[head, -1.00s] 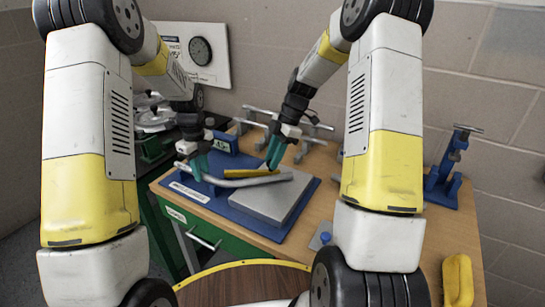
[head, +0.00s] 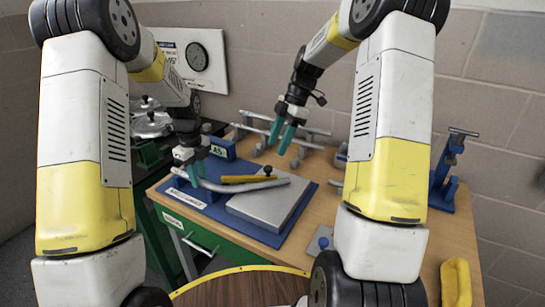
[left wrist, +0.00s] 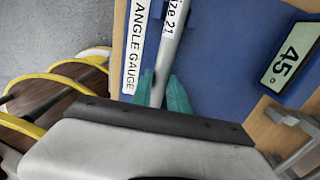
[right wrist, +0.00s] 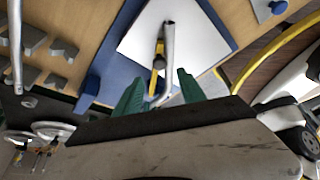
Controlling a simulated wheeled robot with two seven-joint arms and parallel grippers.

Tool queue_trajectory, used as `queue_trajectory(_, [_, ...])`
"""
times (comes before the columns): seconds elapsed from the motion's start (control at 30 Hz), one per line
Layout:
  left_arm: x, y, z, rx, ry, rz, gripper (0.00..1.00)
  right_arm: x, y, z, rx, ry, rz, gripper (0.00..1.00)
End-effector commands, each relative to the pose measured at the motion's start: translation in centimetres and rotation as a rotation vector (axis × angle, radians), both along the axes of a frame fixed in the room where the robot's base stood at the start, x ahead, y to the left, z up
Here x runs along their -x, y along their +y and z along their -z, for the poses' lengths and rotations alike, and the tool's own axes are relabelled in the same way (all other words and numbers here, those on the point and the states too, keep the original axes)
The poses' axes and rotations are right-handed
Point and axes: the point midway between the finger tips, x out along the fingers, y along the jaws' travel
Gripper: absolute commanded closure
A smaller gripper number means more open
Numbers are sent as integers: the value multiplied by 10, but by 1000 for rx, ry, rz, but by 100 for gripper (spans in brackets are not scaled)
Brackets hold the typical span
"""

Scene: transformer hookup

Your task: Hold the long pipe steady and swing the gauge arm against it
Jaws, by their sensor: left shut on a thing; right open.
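The long grey pipe (head: 235,187) lies across the blue angle gauge base (head: 312,192) and its grey plate (head: 262,207), with a bend along it. My left gripper (head: 195,180) is shut on the pipe near its left end; the pipe also shows between the teal fingers in the left wrist view (left wrist: 160,75). The yellow gauge arm (head: 246,178) lies along the pipe's far side, its dark knob at the right end. Whether arm and pipe touch I cannot tell. My right gripper (head: 291,140) is open and empty, raised above and behind the gauge arm.
A blue block marked 45 (left wrist: 290,62) stands at the base's back. Grey pipe pieces (head: 300,130) lie at the table's rear. A blue vise (head: 447,175) stands at the right, and a yellow object (head: 457,282) lies front right. A wall gauge (head: 197,56) hangs behind.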

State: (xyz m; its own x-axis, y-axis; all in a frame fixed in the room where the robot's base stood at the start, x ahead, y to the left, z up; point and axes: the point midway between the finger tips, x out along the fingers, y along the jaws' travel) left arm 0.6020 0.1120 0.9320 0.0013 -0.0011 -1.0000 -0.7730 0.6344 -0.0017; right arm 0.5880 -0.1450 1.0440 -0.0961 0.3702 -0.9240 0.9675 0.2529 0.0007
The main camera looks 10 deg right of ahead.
Motion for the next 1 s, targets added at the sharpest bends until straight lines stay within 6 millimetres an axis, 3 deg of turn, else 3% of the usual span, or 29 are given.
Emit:
queue_trajectory(0.1, [0, 0, 0, 1, -1, 0, 100, -3, -8, -20, 0, -3, 2, 53])
queue_trajectory(0.3, [0, 0, 0, 1, -1, 0, 100, -4, -15, -38, 0, -1, 0, 53])
queue_trajectory(0.83, [0, 0, 0, 1, -1, 0, 100, -4, -16, -40, 0, 1, 0, 53])
queue_trajectory(0.87, [0, 0, 0, 1, -1, 0, 73, -4, -16, -40, 0, 1, 0, 53])
queue_trajectory(0.97, [0, 0, 0, 1, -1, 0, 54, -4, -16, -40, 0, 1, 0, 53])
queue_trajectory(1.0, [0, 0, 0, 1, -1, 0, 54, -4, -16, -40, 0, 1, 0, 53])
